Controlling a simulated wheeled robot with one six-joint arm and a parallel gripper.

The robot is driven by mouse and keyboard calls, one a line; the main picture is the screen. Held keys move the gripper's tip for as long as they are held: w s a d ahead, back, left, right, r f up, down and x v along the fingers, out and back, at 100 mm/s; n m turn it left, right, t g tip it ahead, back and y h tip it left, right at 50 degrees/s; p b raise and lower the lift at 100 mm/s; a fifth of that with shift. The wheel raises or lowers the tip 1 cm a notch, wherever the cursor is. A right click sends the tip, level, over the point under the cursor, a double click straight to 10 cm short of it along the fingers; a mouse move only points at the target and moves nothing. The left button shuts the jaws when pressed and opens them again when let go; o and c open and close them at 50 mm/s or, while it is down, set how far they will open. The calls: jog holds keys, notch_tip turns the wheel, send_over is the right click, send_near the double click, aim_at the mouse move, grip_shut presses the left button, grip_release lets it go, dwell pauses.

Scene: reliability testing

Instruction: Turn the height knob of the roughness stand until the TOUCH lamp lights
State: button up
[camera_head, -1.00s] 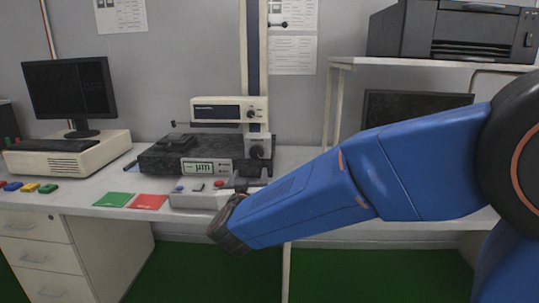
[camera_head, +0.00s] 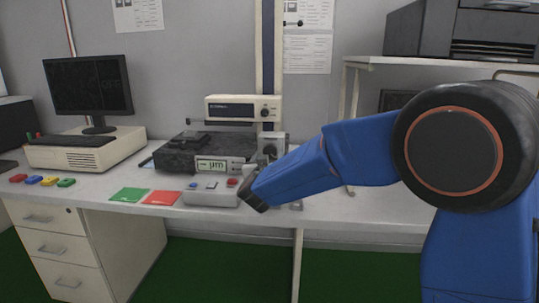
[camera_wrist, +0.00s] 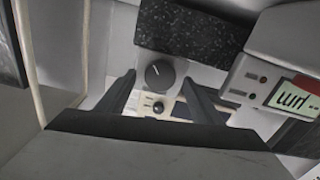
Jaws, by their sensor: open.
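The height knob (camera_wrist: 160,75) is a round dark knob with a white pointer line on the grey carriage of the roughness stand (camera_head: 267,75). It also shows in the head view (camera_head: 270,150), above my wrist. My gripper (camera_wrist: 158,78) is open, with one dark finger on each side of the knob in the wrist view. I cannot tell whether the fingertips reach or touch it. The head view mostly hides my fingers behind the wrist. The µm display (camera_head: 211,166) is lit green and appears upside down in the wrist view (camera_wrist: 296,98). I cannot make out the TOUCH lamp.
A control box (camera_head: 210,198) with coloured buttons stands before the dark granite base (camera_head: 175,158). Green (camera_head: 129,195) and red (camera_head: 161,198) mats lie to its left. The drive unit (camera_head: 240,108) is above the base. A shelf (camera_head: 440,63) stands at right.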

aim_at(270, 151)
jog(key=shift+w, duration=1.3)
jog(key=c, duration=1.1)
jog(key=shift+o, duration=0.2)
